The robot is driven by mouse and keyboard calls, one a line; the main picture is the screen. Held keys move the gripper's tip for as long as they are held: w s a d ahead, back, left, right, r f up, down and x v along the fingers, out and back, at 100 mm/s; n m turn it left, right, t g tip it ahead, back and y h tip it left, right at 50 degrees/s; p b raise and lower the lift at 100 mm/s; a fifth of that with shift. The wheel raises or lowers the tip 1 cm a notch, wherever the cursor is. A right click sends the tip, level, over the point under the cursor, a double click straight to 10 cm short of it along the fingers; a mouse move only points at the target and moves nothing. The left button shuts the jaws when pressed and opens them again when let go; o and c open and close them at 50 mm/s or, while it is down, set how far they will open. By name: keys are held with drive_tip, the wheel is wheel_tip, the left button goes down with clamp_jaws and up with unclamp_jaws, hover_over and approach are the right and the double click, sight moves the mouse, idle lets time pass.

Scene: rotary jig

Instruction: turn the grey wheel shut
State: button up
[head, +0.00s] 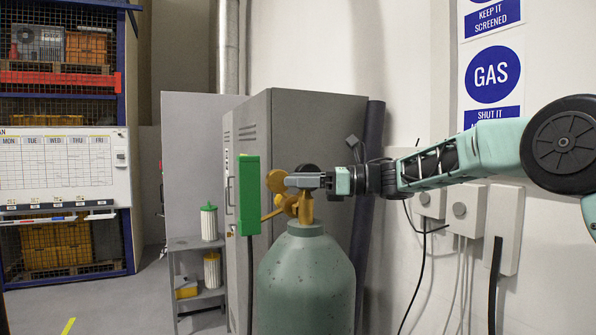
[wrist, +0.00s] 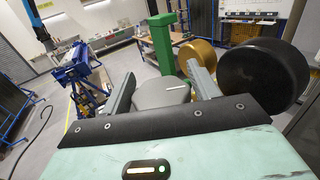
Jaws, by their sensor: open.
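The grey wheel (wrist: 163,93) shows in the wrist view as a rounded grey disc with a short white mark on its top. It lies between the two fingers of my gripper (wrist: 161,72), which are open on either side of it. I cannot tell whether either finger touches it. In the head view my gripper (head: 292,181) reaches in from the right at the brass valve (head: 305,209) on top of the green-grey gas cylinder (head: 305,280). The grey wheel cannot be clearly made out there; the gripper seems to cover it.
A green upright block (head: 249,195) stands just left of the valve. A round brass part (wrist: 204,54) and a large black round part (wrist: 262,75) sit close to my right finger in the wrist view. A grey cabinet (head: 300,120) stands behind the cylinder.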

drive_tip(key=shift+a, duration=0.25)
drive_tip(key=c, duration=0.7)
